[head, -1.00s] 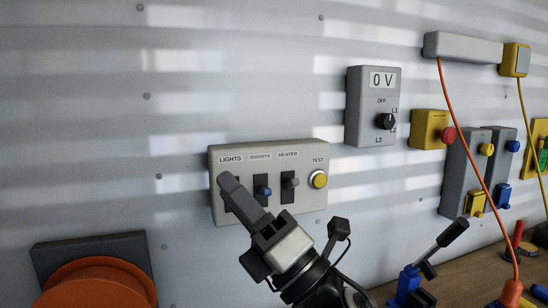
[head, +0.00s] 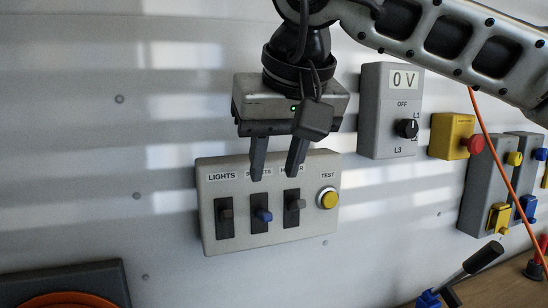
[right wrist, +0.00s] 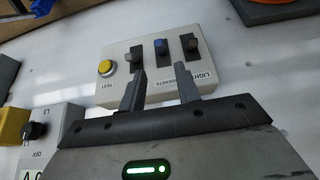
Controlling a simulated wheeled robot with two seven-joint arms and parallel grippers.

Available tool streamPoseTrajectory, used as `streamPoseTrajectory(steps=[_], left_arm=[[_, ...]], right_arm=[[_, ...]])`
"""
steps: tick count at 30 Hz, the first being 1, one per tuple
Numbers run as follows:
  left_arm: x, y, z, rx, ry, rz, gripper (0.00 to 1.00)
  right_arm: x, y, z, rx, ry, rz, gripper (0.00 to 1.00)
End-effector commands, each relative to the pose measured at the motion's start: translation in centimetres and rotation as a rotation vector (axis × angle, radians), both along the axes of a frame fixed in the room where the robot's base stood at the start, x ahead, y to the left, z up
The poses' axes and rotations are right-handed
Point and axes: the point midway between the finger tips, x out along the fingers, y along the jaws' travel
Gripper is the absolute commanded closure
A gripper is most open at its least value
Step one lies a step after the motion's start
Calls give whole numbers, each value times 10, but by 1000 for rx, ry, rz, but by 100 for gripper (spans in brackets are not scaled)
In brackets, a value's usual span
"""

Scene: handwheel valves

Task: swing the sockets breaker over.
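The grey breaker panel (head: 212,240) is on the wall, with black slots under LIGHTS, SOCKETS and HEATER. The sockets breaker is the middle one, with a blue lever (head: 264,216) slightly below the middle of its slot. My right gripper (head: 276,178) is open and empty, fingers pointing down in front of the panel's top edge. Its fingers partly cover the SOCKETS and HEATER labels. In the right wrist view the panel appears upside down. There the blue lever (right wrist: 161,47) lies beyond and between the fingertips, apart from them. My left gripper is not in view.
Grey levers of LIGHTS (head: 226,214) and HEATER (head: 296,204) flank the blue one. A yellow TEST button (head: 328,199) is to the right. A 0 V dial box (head: 378,143) and a red-buttoned yellow box (head: 452,137) stand farther right. An orange cable (head: 497,155) hangs there.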

Motion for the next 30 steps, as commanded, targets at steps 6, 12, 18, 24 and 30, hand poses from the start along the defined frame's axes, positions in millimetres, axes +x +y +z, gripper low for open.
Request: streamPoseTrajectory(steps=[6,12,18,24,30], left_arm=[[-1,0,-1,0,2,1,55],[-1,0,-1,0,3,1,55],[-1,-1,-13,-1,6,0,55],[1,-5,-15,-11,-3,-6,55],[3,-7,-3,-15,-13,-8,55]], right_arm=[[8,2,-16,-3,2,-1,67],[19,6,-37,-2,3,0,67],[29,10,-62,0,2,0,67],[39,13,-79,2,2,0,67],[39,13,-75,2,2,0,67]])
